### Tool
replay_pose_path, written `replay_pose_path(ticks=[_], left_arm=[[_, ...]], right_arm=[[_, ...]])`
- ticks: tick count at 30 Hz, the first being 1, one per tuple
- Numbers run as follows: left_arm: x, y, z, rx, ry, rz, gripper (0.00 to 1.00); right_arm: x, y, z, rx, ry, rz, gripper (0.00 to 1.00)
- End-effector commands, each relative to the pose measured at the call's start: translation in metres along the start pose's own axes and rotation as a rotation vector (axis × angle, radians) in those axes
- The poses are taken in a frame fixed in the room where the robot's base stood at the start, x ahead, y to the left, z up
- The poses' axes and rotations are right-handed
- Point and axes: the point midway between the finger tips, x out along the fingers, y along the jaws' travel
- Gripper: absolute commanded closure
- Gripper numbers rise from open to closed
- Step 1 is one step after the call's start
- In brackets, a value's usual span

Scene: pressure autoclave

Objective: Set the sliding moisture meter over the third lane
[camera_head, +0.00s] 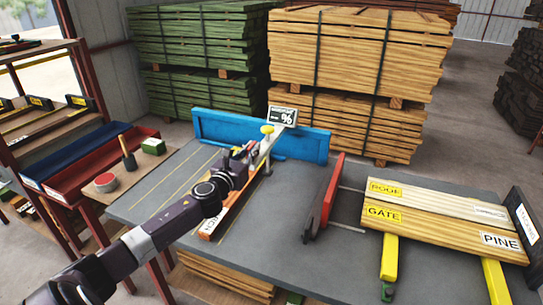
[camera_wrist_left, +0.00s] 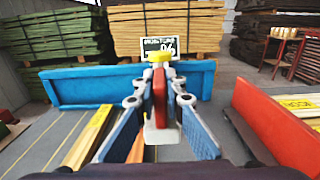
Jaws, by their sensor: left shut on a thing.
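The moisture meter has a black-and-white display marked with a percent sign (camera_head: 282,116) and a yellow knob (camera_head: 267,129). It stands at the blue fence (camera_head: 225,127) along the back of the grey table. In the left wrist view, its display (camera_wrist_left: 160,46) and yellow knob (camera_wrist_left: 159,57) rise behind a red handle (camera_wrist_left: 159,98) with a white lower end. My left gripper (camera_head: 252,152) is shut on this handle, with a finger on each side (camera_wrist_left: 160,112). Yellow lines mark lanes on the table; the gripper and arm partly hide them. My right gripper is not in view.
A labelled board (camera_head: 222,208) lies partly under my left arm. A red upright panel (camera_head: 330,190) stands right of it. Boards marked ROOF, GATE and PINE (camera_head: 450,222) lie at the right. The grey tabletop (camera_head: 270,225) between is clear.

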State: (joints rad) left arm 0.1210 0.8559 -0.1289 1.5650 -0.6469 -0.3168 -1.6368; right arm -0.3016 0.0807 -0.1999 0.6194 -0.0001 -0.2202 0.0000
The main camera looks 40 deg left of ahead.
Motion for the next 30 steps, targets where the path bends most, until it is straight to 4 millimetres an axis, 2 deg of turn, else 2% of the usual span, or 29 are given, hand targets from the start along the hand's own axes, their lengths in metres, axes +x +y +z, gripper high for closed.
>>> replay_pose_path(ticks=[1,3,9,15,25,26,30], left_arm=[[0.000,0.016,-0.003,0.007,-0.001,0.006,1.00],[0.000,0.032,-0.003,0.006,-0.002,0.006,1.00],[0.000,0.062,-0.001,0.003,-0.002,0.004,1.00],[0.000,0.074,0.000,0.000,-0.002,0.003,1.00],[0.000,0.074,0.001,-0.001,-0.002,0.002,1.00],[0.000,0.074,0.001,-0.001,-0.002,0.002,0.87],[0.000,0.074,0.001,-0.001,-0.002,0.001,0.72]], right_arm=[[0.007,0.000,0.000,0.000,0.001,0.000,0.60],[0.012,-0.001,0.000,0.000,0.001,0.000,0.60],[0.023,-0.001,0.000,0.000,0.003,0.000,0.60],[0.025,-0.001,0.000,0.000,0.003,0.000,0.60],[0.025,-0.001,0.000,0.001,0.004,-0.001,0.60],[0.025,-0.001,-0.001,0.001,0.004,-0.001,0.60],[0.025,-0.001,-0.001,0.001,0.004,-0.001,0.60]])
